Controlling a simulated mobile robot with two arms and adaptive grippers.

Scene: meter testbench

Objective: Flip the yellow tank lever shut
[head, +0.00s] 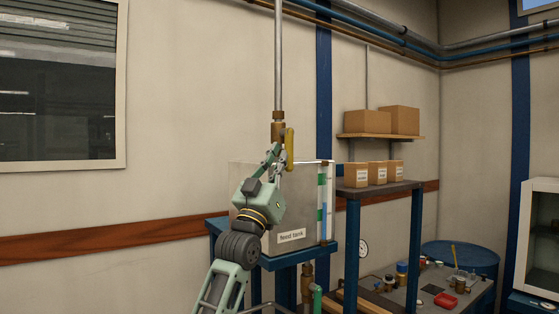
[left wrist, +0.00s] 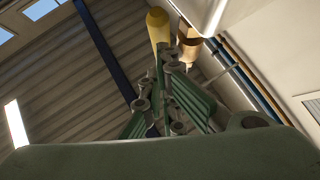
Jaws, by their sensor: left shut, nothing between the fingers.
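The yellow lever (head: 290,148) is on the brass valve (head: 278,130) of the vertical pipe above the feed tank (head: 247,174). It stands roughly upright, in line with the pipe. My left gripper (head: 272,152) is shut and empty, just left of the lever in the head view. In the left wrist view the lever (left wrist: 158,28) rises just beyond the fingertips (left wrist: 172,57), with the brass valve (left wrist: 188,50) beside it. I cannot tell whether the fingers touch the lever. My right gripper is not in view.
The tank stands on a blue stand (head: 297,257) against the wall. To its right are a dark-topped table (head: 382,188) with small boxes and a wall shelf (head: 380,137) with two cartons. A workbench (head: 418,297) with several small items is at lower right.

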